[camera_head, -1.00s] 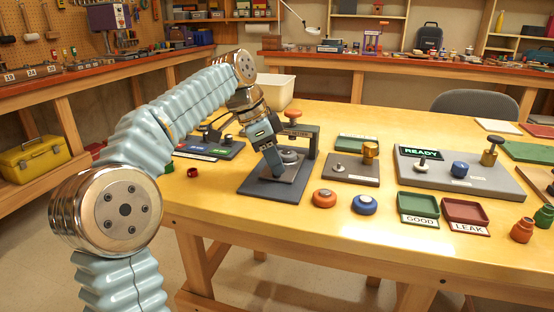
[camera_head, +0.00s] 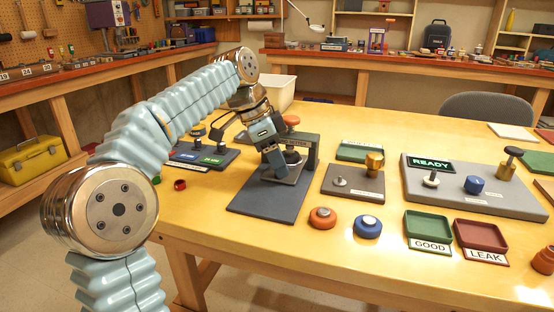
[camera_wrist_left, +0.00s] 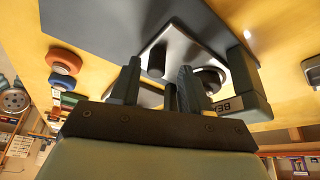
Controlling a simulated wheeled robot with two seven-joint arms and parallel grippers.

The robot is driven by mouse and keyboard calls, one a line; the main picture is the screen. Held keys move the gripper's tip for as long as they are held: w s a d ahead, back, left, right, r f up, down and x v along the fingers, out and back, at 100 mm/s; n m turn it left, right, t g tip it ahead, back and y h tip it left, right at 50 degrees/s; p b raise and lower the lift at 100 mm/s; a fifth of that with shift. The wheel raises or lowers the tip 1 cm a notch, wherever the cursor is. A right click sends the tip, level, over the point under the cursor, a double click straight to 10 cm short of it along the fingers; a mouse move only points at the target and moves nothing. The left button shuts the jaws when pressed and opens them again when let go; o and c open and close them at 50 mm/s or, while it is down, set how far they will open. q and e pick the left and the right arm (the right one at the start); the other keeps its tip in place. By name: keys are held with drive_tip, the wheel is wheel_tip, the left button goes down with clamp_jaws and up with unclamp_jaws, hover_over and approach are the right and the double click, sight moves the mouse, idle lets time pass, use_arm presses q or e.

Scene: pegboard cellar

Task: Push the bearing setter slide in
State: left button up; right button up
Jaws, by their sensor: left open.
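The bearing setter is a dark base plate (camera_head: 262,200) with a dark arch (camera_head: 310,150) over its back part. Its slide (camera_head: 296,174), a small light-grey plate, sits at the arch and carries a dark round part (camera_head: 293,156). Much of the base's front is bare. My left gripper (camera_head: 278,168) is at the slide's near left side, its fingers low over the plate; contact is unclear. In the left wrist view the open fingers (camera_wrist_left: 157,88) are beside a short dark post (camera_wrist_left: 157,60) on the slide (camera_wrist_left: 185,45). My right gripper is not in view.
An orange ring (camera_head: 323,218) and a blue ring (camera_head: 367,227) lie right of the base. A grey block with a brass knob (camera_head: 374,160), a READY board (camera_head: 470,205), and green (camera_head: 428,226) and red (camera_head: 480,234) trays stand further right. The front table strip is clear.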

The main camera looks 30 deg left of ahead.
use_arm(q)
drive_tip(key=p+v, duration=0.1)
drive_tip(key=v, duration=1.1)
drive_tip(key=shift+d, duration=0.1)
